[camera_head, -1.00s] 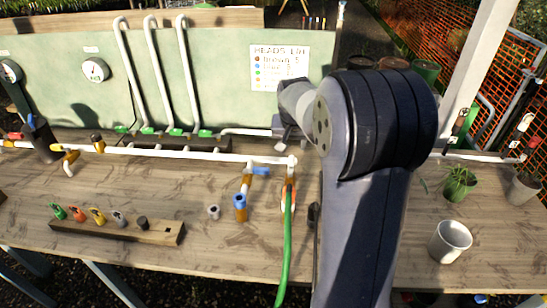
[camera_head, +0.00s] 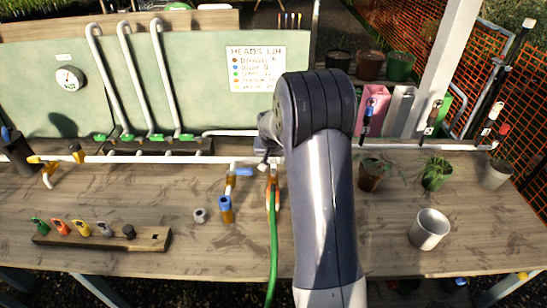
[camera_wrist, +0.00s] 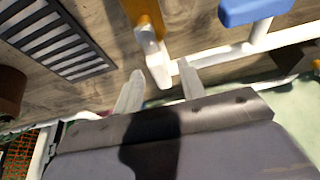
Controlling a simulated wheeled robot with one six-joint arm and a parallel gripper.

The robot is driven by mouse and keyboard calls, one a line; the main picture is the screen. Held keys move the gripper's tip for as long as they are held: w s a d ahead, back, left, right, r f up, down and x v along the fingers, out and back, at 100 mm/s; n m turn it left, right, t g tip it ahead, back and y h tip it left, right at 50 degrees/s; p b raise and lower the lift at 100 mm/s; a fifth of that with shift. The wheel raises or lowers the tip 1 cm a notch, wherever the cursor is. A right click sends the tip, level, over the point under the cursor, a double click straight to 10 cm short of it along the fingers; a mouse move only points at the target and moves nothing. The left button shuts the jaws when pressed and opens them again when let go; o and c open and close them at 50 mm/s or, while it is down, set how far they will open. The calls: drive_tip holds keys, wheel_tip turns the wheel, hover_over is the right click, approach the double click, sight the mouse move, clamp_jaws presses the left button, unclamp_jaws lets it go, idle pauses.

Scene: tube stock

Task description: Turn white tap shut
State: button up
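The white tap lever (camera_wrist: 153,55) sits on a brass-coloured valve body (camera_wrist: 146,12) in the wrist view. My gripper (camera_wrist: 160,70) is open, its two pale fingers apart with the free end of the white lever close to or between the tips. I cannot tell whether they touch it. In the head view my gripper (camera_head: 266,164) is small and mostly hidden by my own arm, near the right end of the white pipe. The white tap is not clear there.
A blue tap handle (camera_wrist: 255,10) is close by in the wrist view. The white pipe (camera_head: 140,159) runs along the bench (camera_head: 110,190). A green hose (camera_head: 273,240) hangs beside my arm. A white cup (camera_head: 430,229) and potted plants (camera_head: 437,175) stand right. A dark grille (camera_wrist: 52,38) lies left.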

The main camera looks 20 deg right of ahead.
clamp_jaws()
idle(0.4)
